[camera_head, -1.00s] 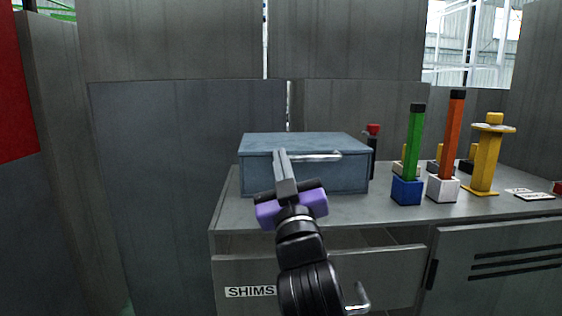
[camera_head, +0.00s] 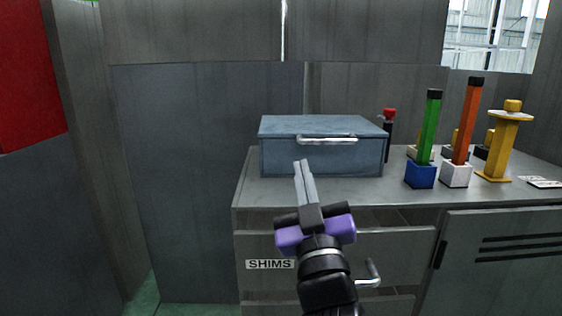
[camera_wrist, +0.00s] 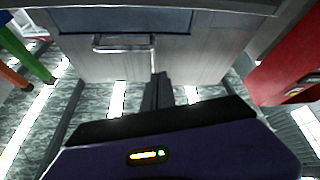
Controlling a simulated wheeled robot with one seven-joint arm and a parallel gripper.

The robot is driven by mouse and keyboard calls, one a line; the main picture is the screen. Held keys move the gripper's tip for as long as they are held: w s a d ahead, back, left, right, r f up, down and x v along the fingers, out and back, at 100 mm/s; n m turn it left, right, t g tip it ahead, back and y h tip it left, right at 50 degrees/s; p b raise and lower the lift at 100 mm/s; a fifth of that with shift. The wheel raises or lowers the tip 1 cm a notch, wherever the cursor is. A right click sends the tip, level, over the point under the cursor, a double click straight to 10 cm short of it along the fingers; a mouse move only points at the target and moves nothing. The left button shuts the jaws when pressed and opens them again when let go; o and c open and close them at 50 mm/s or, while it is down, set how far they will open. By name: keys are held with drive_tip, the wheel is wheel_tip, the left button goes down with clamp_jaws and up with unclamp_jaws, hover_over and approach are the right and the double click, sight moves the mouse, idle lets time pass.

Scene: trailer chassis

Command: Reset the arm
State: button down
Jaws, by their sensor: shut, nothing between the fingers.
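My gripper (camera_head: 303,166) is shut and empty, with its two grey fingers together and pointing up. In the head view it is in front of the lower part of a blue-grey box with a handle (camera_head: 280,150). It also shows in the wrist view (camera_wrist: 158,80), with its purple body below the fingers. My arm comes up from the bottom of the head view in front of the cabinet (camera_head: 360,248). From these views I cannot tell the gap between the fingertips and the box.
The drawer labelled SHIMS (camera_head: 270,264) has a gap above its front. To the right on the cabinet top stand a green post (camera_head: 430,125), an orange post (camera_head: 467,120) and a yellow stand (camera_head: 500,148). Grey panels rise behind and at left.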

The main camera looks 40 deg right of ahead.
drive_tip(key=shift+s+a, duration=0.1)
drive_tip(key=s+a+f+n+t+y, duration=0.1)
drive_tip(key=s+a+f+n+y, duration=0.1)
drive_tip(key=s+a+f+y, duration=0.45)
drive_tip(key=s+a+f+n+y, duration=0.2)
drive_tip(key=s+a+f+y, duration=0.2)
drive_tip(key=f, duration=0.6)
drive_tip(key=s+a+f+m+g, duration=0.1)
drive_tip(key=s+f+g, duration=0.2)
drive_tip(key=s+f, duration=0.7)
drive_tip(key=s+f+m+g, duration=0.1)
drive_tip(key=s+f+g, duration=0.4)
drive_tip(key=s, duration=0.9)
wheel_tip(320, 180, up, 25)
drive_tip(key=t+p, duration=0.1)
drive_tip(key=p, duration=2.5)
drive_tip(key=shift+w+r, duration=0.2)
drive_tip(key=shift+w, duration=0.15)
